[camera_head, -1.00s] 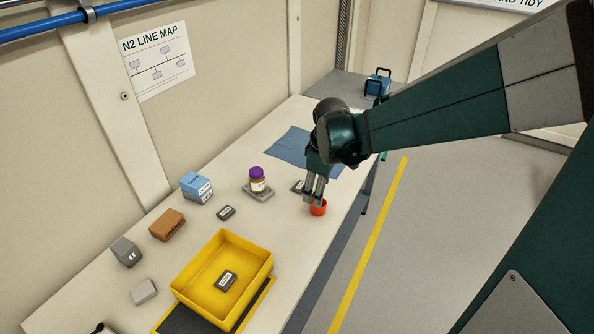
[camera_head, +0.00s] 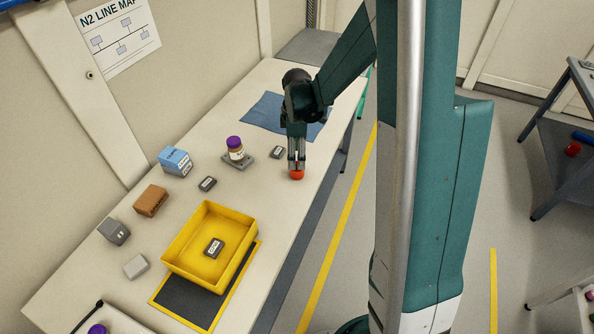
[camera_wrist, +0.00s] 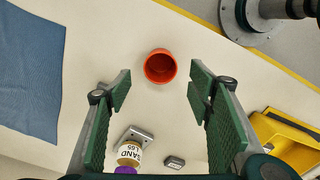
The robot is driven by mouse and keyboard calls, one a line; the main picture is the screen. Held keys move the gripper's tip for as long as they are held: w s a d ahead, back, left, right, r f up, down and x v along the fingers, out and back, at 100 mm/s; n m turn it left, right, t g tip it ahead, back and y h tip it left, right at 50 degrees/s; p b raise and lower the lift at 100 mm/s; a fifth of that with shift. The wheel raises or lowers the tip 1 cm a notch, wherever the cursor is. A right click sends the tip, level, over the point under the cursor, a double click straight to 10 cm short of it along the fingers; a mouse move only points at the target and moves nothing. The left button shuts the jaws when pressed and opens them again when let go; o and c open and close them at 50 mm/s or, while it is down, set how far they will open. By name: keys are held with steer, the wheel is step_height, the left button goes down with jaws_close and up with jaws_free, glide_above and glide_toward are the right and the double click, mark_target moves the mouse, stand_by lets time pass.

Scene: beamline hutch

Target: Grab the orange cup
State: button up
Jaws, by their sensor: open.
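The orange cup (camera_head: 297,175) stands on the pale bench close to its right edge. In the wrist view the orange cup (camera_wrist: 160,66) is seen from above, upright with its mouth open, and looks empty. My gripper (camera_head: 296,163) points down over the cup in the head view. In the wrist view my gripper (camera_wrist: 160,85) is open, with one green-padded finger on each side, and the cup shows between and just past the fingertips.
A yellow tray (camera_head: 249,237) holds a small grey labelled block (camera_head: 213,248). A purple-capped jar (camera_head: 235,149) stands on a grey plate near the cup. A blue cloth (camera_head: 262,110) lies behind. Blue (camera_head: 175,160) and brown (camera_head: 151,200) boxes line the left.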

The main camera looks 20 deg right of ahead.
steer(key=shift+f, duration=0.1)
stand_by(0.3)
steer(key=shift+f, duration=1.25)
steer(key=shift+f, duration=0.1)
steer(key=shift+f+b, duration=0.65)
steer(key=shift+f, duration=1.85)
steer(key=c, duration=1)
